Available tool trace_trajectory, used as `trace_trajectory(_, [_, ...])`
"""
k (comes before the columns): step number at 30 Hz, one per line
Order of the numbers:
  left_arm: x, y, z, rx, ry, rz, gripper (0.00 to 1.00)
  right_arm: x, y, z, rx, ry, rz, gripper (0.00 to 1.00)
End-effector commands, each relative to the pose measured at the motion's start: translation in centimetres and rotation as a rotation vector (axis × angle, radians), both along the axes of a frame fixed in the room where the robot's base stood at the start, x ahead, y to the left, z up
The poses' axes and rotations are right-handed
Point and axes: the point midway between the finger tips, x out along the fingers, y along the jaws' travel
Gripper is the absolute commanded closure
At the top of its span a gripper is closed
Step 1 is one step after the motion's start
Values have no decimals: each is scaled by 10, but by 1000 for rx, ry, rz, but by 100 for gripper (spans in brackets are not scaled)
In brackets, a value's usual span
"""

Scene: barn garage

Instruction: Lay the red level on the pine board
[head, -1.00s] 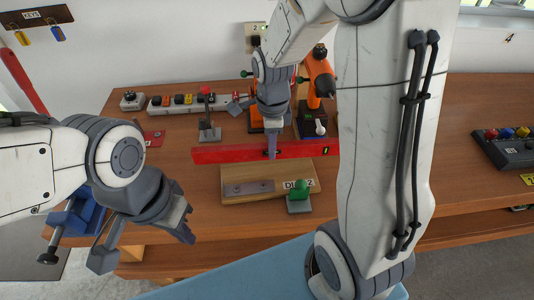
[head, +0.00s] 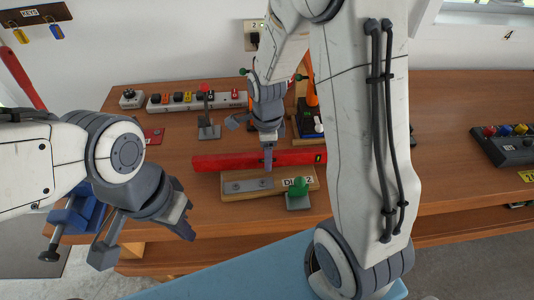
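The long red level (head: 225,161) lies crosswise in the head view, over the rear edge of the pine board (head: 236,197). I cannot tell whether it touches the board. Its left end reaches past the board. My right gripper (head: 268,160) points down at the level's middle, one finger showing in front of it; it appears shut on the level, the far finger hidden. My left gripper (head: 148,240) is open and empty at the lower left, in front of the bench, away from the level.
On the board are a grey metal plate (head: 248,185) and a label; a green-knobbed device (head: 299,195) stands at its front right. Behind are a power strip (head: 196,101) and a lever stand (head: 208,130). A blue vise (head: 80,215) is at left. My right arm hides the bench right of the board.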

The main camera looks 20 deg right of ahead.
Motion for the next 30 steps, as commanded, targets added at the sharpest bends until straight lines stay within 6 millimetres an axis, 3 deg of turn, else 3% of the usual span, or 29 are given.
trace_trajectory(11, [0,0,2,0,0,0,100,1,0,10,0,-3,0,43])
trace_trajectory(24, [0,0,1,0,0,0,100,1,0,97,0,-6,0,43])
trace_trajectory(30, [0,0,1,0,0,0,100,0,0,119,1,-1,2,43])
